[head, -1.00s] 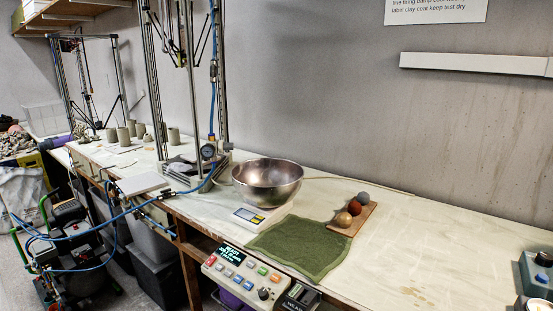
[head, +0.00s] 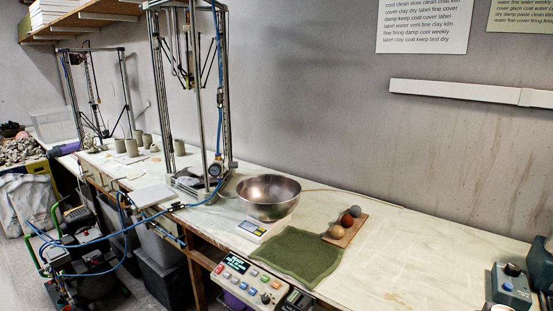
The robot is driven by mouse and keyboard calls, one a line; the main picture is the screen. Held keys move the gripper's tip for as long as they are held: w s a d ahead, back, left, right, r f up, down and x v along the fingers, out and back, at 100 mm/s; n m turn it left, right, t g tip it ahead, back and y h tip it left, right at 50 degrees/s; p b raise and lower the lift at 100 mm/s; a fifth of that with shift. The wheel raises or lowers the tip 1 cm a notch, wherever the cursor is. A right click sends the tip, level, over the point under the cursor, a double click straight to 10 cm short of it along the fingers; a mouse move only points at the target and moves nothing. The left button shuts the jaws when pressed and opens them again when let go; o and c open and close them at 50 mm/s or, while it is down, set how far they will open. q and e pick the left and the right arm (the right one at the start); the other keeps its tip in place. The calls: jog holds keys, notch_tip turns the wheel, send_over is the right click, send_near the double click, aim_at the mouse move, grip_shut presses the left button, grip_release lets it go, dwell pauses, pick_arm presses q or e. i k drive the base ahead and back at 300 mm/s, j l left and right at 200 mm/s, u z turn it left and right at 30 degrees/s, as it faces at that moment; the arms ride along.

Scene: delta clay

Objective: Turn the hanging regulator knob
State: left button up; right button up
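The regulator with its round pressure gauge (head: 215,169) hangs beside the near right post of the tall delta printer frame (head: 190,95), above the worktable. A blue air hose (head: 180,207) runs from the regulator area down to the left. The regulator knob is too small to make out clearly from its fittings. Neither of my grippers shows in the head view.
A control panel (head: 244,280) sits at the front edge. A compressor (head: 80,270) stands at the lower left.

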aim_at(233, 164)
jog(key=i+j, duration=0.2)
jog(key=j, duration=0.2)
jog(key=i+j, duration=0.15)
jog(key=j, duration=0.25)
jog(key=i+j, duration=0.2)
jog(key=j, duration=0.15)
jog(key=i+j, duration=0.15)
jog(key=j, duration=0.25)
jog(key=i+j, duration=0.2)
jog(key=j, duration=0.2)
